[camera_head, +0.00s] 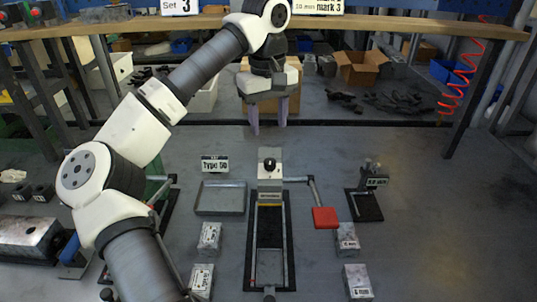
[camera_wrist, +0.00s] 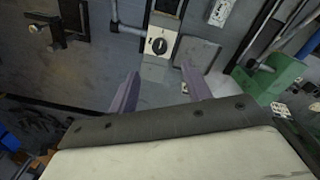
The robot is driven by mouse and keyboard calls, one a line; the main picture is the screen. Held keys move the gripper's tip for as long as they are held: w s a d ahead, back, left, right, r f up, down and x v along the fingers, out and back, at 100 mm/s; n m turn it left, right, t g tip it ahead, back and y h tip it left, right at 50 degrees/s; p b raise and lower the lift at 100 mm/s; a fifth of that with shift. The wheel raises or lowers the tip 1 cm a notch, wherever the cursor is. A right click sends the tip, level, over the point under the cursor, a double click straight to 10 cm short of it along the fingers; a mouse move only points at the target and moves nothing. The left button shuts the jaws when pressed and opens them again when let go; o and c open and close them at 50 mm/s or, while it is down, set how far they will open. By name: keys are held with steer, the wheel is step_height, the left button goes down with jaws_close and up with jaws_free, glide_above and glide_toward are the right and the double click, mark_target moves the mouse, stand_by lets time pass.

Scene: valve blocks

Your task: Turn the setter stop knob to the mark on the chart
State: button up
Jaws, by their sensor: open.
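The setter (camera_head: 269,186) stands at the middle of the bench, a grey post on a dark rail frame. Its stop knob (camera_head: 268,164), a dark knob on a pale face, is on the post's upper part. In the wrist view the knob (camera_wrist: 159,46) shows as a dark dial with a light pointer line on a white plate. My gripper (camera_head: 268,130) is open and empty, fingers down, above and behind the post. In the wrist view the knob lies beyond and between the fingertips (camera_wrist: 160,70), apart from them.
A red pad (camera_head: 325,217) on a side arm juts right from the setter. An empty tray (camera_head: 220,198) and a "Type" sign (camera_head: 214,164) are at left. Grey blocks (camera_head: 209,237) flank the rail. A small gauge stand (camera_head: 366,205) is at right; bench beyond it is clear.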

mark_target(270, 161)
step_height(270, 161, down, 10)
steer(key=shift+w+d+f+p, duration=0.1)
steer(key=shift+d+f+p, duration=0.1)
steer(key=shift+p, duration=0.65)
steer(key=c, duration=1)
